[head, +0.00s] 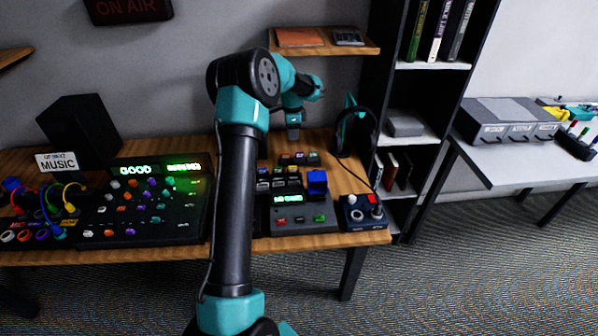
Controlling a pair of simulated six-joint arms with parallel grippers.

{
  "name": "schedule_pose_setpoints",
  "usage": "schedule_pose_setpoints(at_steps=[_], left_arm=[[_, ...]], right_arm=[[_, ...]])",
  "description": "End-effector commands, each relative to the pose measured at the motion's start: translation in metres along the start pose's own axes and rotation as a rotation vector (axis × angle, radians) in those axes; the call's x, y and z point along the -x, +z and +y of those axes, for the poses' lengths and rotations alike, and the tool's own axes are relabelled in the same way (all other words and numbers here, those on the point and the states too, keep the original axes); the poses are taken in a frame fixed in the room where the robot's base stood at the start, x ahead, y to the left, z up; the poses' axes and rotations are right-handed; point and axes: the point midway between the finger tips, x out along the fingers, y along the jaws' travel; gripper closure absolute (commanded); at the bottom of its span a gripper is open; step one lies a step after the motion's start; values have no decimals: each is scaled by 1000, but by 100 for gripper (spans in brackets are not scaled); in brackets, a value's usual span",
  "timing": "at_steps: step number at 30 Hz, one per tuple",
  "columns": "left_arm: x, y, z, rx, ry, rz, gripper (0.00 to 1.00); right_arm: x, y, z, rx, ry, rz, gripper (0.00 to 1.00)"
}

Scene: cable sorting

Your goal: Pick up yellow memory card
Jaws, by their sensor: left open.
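Several small coloured memory cards (299,156) stand in a dark holder at the back of the wooden desk, just right of my arm. They are too small for me to tell for certain which one is yellow. My left gripper (293,138) hangs pointing down, a little above and behind the cards. It is open and appears empty. My left arm crosses the middle of the view and hides part of the desk. My right gripper is not in view.
A device with a lit green screen (290,199) and a blue block (317,182) sits in front of the cards. A small control box (363,212) and headphones on a stand (356,130) are to the right. A mixer panel (150,208) lies left. A shelf (330,47) hangs above.

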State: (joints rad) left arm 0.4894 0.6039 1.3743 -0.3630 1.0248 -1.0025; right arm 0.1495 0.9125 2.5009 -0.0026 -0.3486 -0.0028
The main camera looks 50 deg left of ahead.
Motion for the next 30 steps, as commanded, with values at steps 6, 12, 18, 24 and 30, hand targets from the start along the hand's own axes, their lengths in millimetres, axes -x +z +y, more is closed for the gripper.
schedule_pose_setpoints(at_steps=[6, 12, 18, 24, 30], left_arm=[[-11, 0, 0, 0, 1, 0, 60], [-43, 0, 1, 0, 3, -1, 60], [-76, 0, 1, 0, 2, 0, 60], [-109, 0, 1, 1, 2, 0, 60], [-122, 0, 0, 1, -1, 1, 60]], right_arm=[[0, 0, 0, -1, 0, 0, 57], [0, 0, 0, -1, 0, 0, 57], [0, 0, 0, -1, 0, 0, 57], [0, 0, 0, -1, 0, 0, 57], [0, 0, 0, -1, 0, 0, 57]])
